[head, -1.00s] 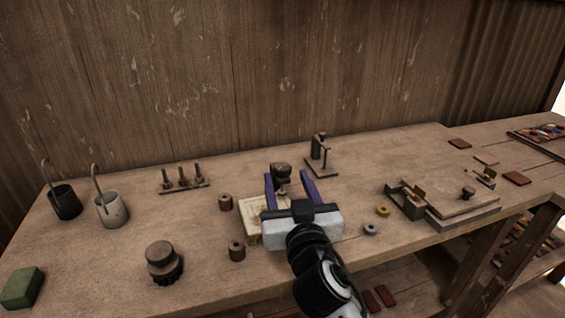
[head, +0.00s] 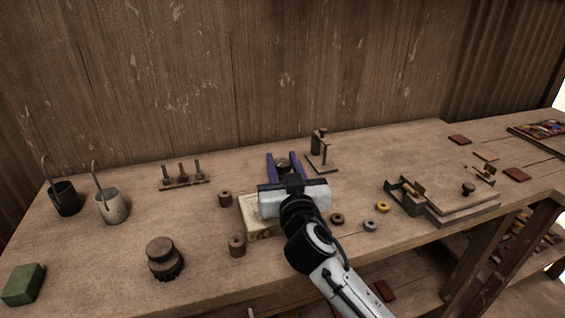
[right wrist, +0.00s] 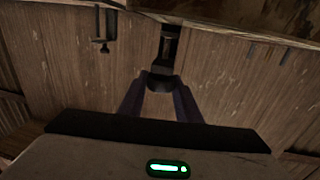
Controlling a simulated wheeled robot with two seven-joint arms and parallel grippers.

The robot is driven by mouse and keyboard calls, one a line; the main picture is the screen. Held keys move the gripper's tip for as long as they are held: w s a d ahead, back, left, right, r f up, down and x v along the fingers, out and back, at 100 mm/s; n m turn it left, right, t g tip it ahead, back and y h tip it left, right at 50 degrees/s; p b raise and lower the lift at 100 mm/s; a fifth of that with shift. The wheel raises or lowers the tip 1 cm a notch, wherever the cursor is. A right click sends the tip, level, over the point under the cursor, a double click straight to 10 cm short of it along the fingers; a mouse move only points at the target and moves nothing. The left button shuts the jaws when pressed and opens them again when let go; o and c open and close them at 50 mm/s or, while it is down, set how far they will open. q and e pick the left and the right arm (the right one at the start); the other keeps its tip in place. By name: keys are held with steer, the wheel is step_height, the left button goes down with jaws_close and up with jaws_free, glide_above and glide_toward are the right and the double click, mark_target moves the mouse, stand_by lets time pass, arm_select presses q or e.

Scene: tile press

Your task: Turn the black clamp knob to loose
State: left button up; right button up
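The black clamp knob (head: 283,164) is a dark round cap that shows between the two blue fingers of my right gripper (head: 283,160) in the head view. The right wrist view also shows a dark round knob (right wrist: 160,83) between the fingertips, with a dark upright part beyond it. My right gripper is open, its fingers one on each side of the knob. Whether either finger touches it I cannot tell. The gripper body hides what is under the knob. My left gripper is not in view.
A pale box (head: 250,208) lies partly under my right gripper. A small metal stand (head: 319,150) is just behind on the right. Small rings (head: 370,225) and brown spools (head: 237,246) lie nearby. A dark round toothed piece (head: 163,257) stands at front left.

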steer(key=shift+d+r+n+y+p, duration=0.1)
steer(key=shift+r+n+y+p, duration=0.1)
steer(key=shift+n+y+p, duration=0.45)
steer(key=n+g+y+p, duration=0.1)
steer(key=y+p, duration=0.1)
steer(key=n+g+y+p, duration=0.1)
steer(key=n+y+p, duration=0.1)
steer(key=shift+w+d+r+y+p, duration=0.15)
steer(key=shift+y+p, duration=0.1)
steer(key=shift+p, duration=0.15)
steer(key=shift+n+g+y, duration=0.35)
steer(key=shift+g+y, duration=0.05)
steer(key=shift+y, duration=0.1)
steer(key=shift+n+g+y+p, duration=0.4)
steer(key=shift+g+y, duration=0.1)
steer(key=shift+y, duration=0.2)
steer(key=shift+f+n+g+y, duration=0.3)
steer(key=shift+n+g+y, duration=0.6)
steer(key=shift+n+g+y+b, duration=1.4)
steer(key=shift+n+g, duration=0.1)
steer(key=shift+g, duration=0.5)
steer(key=shift+a, duration=0.2)
steer(key=o, duration=1.1)
steer(key=shift+c, duration=0.2)
